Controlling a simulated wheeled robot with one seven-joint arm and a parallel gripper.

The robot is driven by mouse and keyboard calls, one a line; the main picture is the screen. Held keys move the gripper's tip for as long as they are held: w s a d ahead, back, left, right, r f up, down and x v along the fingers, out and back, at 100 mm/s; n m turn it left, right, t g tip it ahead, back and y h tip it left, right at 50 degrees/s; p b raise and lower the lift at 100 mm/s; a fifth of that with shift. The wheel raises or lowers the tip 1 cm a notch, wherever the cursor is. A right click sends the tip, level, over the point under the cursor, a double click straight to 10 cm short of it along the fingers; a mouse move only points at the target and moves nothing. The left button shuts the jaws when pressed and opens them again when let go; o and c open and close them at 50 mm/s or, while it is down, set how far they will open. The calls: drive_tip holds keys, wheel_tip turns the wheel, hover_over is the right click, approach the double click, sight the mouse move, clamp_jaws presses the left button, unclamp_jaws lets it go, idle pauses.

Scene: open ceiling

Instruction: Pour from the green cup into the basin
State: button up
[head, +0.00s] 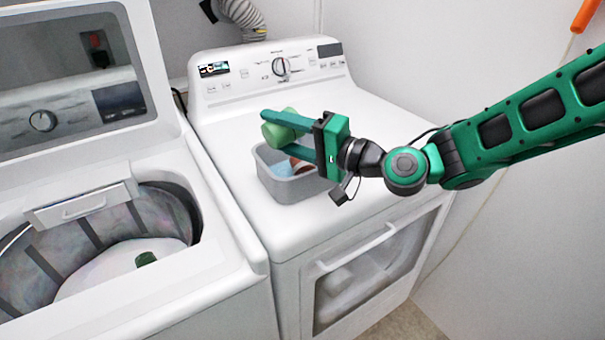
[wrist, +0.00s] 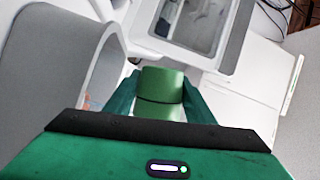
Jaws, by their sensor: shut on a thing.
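The green cup (head: 274,135) is between the two fingers of my gripper (head: 284,131), which is shut on it. The cup looks tilted over, held above the back left part of the grey basin (head: 292,190). The fingers hide part of the cup, and I cannot see whether anything is inside it or flowing out. In the wrist view the cup (wrist: 162,82) sits between the green fingers of my gripper (wrist: 160,98). The basin stands on top of the white dryer, with a light blue thing (head: 285,168) and a reddish-brown thing (head: 299,163) inside.
The dryer top (head: 225,150) is clear around the basin. Its control panel (head: 270,70) rises behind. At left stands an open washer (head: 130,270) with a small dark green thing (head: 146,259) in its drum. A wall is close at right.

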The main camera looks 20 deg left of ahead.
drive_tip(key=shift+w+d, duration=0.1)
drive_tip(key=shift+w, duration=0.1)
drive_tip(key=shift+w+d+r+m+y, duration=0.15)
drive_tip(key=shift+r+m+y, duration=0.25)
drive_tip(key=shift+r+m, duration=0.75)
idle(0.4)
